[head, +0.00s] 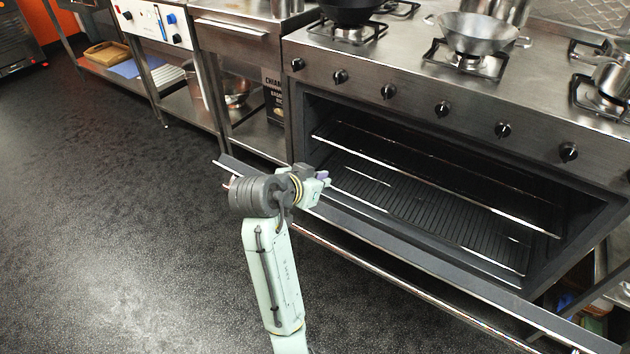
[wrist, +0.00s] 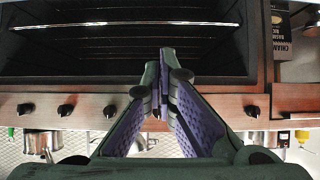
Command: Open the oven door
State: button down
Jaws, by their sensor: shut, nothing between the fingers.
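The oven door (head: 440,269) is swung down and open below the front of the steel range, showing as a long dark panel. A bright metal bar (head: 400,286) runs along its outer side. The oven cavity (head: 415,195) is exposed and shows in the wrist view (wrist: 120,52), which appears upside down. My gripper (head: 326,178) is shut and empty, in front of the cavity's left part and apparently above the door. In the wrist view its purple-padded fingers (wrist: 160,78) meet at the tips. My arm hides part of the door's left end.
Wire racks (head: 440,185) lie inside the oven. Control knobs (head: 442,109) line the range front above it. A wok (head: 470,33) and other pans stand on the burners. Steel counters with shelves (head: 258,135) stand left. The dark floor (head: 110,220) at left is clear.

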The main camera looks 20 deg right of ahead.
jog(key=x, duration=0.6)
jog(key=shift+p, duration=0.3)
jog(key=shift+s+a+f+p, duration=0.3)
jog(key=shift+s+a+f, duration=0.45)
jog(key=shift+a+f, duration=0.25)
jog(key=shift+s+a+f, duration=0.2)
jog(key=shift+f, duration=0.05)
